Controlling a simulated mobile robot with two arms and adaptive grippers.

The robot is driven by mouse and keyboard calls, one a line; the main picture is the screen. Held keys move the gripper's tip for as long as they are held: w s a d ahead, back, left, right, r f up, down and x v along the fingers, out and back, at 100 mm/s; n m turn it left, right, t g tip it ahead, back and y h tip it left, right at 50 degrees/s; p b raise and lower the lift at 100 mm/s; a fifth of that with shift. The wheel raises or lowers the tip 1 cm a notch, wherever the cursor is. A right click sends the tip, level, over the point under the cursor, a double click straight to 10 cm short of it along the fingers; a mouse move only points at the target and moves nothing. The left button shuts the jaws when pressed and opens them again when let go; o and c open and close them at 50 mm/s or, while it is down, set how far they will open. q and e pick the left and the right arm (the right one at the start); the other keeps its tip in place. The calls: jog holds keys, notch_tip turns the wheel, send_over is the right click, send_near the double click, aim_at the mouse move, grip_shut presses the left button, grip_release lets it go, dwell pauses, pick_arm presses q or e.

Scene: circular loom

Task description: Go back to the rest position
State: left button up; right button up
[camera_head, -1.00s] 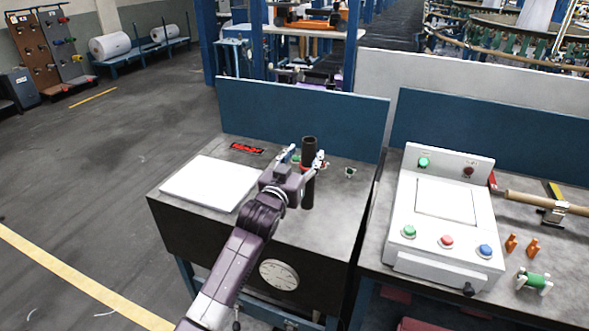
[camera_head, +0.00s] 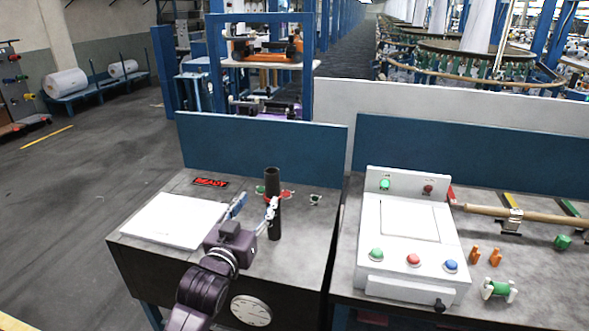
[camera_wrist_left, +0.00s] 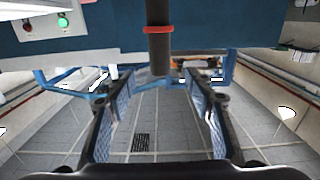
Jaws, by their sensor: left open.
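My left gripper (camera_head: 254,206) reaches over the left bench (camera_head: 190,262) with its two fingers spread open and nothing between them. A dark upright tube (camera_head: 273,177) stands on this bench just beyond the right finger, which covers part of it. In the left wrist view the tube (camera_wrist_left: 159,52), with a red ring around it, is ahead of the open fingers and apart from them. The left gripper's fingers also show there (camera_wrist_left: 160,112). My right gripper is in neither view.
Blue panels (camera_head: 262,150) back both benches. Open floor lies left.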

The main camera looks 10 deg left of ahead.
pick_arm(q)
jog(key=s+d+f+g, duration=0.2)
jog(key=s+f+g, duration=0.5)
jog(key=s+f, duration=0.85)
jog(key=s+f+m+g, duration=0.1)
jog(key=s+f+g, duration=0.4)
jog(key=s, duration=0.7)
jog(key=s+f+m+g, duration=0.1)
jog(key=s+f+g, duration=0.2)
jog(key=s+f, duration=0.95)
jog(key=f, duration=1.9)
jog(key=s+a+f+g, duration=0.2)
jog(key=s+f, duration=1.5)
jog(key=shift+s+a+y, duration=0.2)
jog(key=shift+s+y, duration=0.1)
jog(key=shift+s, duration=0.05)
